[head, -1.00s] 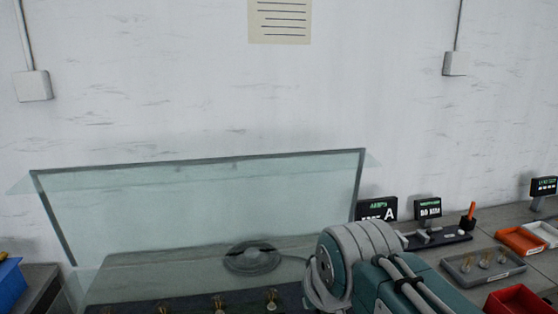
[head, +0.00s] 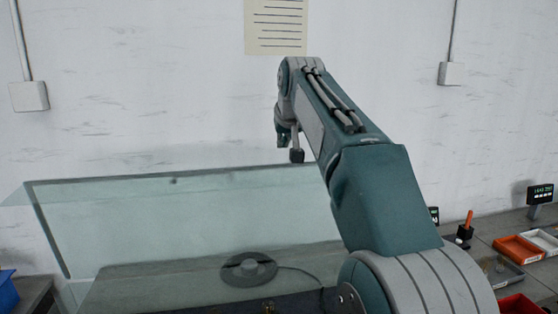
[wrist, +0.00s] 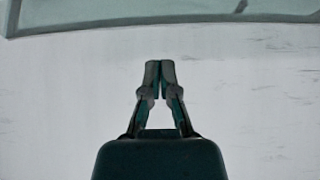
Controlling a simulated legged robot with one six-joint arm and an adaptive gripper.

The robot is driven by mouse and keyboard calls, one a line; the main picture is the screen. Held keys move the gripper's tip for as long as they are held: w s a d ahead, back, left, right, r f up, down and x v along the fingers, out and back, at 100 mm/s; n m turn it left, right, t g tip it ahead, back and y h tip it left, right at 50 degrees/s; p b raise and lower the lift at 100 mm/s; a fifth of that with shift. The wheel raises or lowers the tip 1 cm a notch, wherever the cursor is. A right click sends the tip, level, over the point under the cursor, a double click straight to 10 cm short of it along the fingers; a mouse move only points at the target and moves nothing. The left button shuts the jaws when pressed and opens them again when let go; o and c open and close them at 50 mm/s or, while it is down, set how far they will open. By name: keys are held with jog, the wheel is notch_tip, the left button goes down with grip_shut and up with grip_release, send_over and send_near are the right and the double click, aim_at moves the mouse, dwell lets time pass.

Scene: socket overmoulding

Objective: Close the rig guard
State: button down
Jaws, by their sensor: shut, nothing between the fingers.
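The rig guard (head: 130,212) is a clear panel with a dark frame. It stands raised and tilted in front of the white wall in the head view. In the wrist view its framed edge (wrist: 120,22) crosses the top of the picture. My gripper (wrist: 160,68) is shut and empty, its fingertips apart from that edge in the picture. In the head view my gripper (head: 296,154) hangs just above the guard's top edge near its right end. My arm covers the guard's right side. Any contact with the guard cannot be made out.
A round dark grey disc with a cable (head: 249,269) shows through the guard. Right of my arm are an orange tray (head: 517,249), a grey tray (head: 508,277), a red bin (head: 520,304) and a small display (head: 540,193). A blue bin (head: 8,290) stands at far left.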

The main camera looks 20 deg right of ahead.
jog(key=w, duration=0.2)
jog(key=w+d, duration=0.1)
jog(key=w, duration=0.1)
jog(key=shift+r, duration=0.3)
jog(key=x, duration=1)
jog(key=shift+s+a, duration=0.1)
jog(key=shift+s, duration=1.9)
